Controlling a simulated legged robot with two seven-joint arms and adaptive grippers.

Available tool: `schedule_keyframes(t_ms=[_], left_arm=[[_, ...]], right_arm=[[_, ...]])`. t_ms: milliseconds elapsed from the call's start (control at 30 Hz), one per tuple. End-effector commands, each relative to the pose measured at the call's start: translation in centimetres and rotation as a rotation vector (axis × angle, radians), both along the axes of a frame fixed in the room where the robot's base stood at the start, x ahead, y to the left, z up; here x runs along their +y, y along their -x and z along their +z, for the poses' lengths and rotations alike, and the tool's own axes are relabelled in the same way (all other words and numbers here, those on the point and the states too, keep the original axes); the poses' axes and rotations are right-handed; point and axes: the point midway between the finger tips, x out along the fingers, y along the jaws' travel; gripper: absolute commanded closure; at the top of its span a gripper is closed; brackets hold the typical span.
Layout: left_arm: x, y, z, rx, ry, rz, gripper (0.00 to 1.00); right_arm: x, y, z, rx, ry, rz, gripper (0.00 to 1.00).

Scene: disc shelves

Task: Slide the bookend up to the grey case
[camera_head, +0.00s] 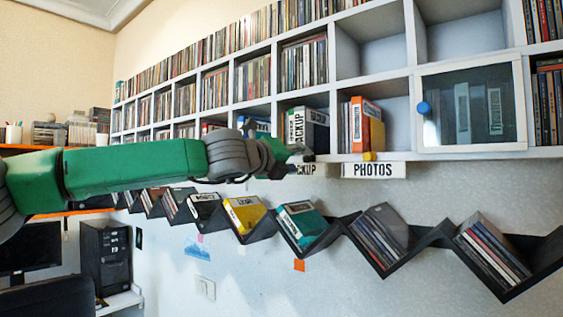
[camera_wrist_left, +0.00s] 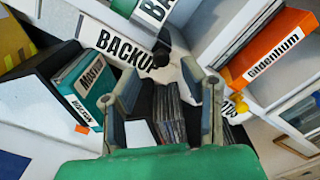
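My left gripper (camera_head: 297,155) reaches in from the left to the front edge of the BACKUP compartment. In the left wrist view its two fingers (camera_wrist_left: 165,100) are spread apart, with nothing between them. A dark case with a white label (camera_head: 308,127), likely the grey case, stands in that compartment; part of it shows at the top of the wrist view (camera_wrist_left: 155,10). A small black piece (camera_wrist_left: 162,50) sits by the BACKUP sign (camera_wrist_left: 118,42), beyond the fingertips; it may belong to the bookend, but I cannot tell. My right gripper is not in view.
The PHOTOS compartment to the right holds discs and an orange case (camera_head: 368,125), with a yellow knob (camera_head: 370,156) at its edge. Further right is a glass door with a blue knob (camera_head: 424,108). Below runs a black zigzag rack (camera_head: 345,228) with disc cases.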

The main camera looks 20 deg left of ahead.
Motion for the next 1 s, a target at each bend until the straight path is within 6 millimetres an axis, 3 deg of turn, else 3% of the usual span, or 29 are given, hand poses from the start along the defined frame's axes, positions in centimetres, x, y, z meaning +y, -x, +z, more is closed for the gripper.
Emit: schedule_keyframes(t_ms=[200,400,1000], left_arm=[[1.7,4.2,-0.1,0.000,0.001,0.001,0.63],[2.4,6.3,-0.2,0.002,0.000,0.001,0.63],[2.5,6.6,-0.6,0.003,-0.010,-0.001,0.63]], right_arm=[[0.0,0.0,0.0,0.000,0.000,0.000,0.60],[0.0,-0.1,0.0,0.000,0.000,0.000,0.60],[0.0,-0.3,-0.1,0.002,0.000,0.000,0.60]])
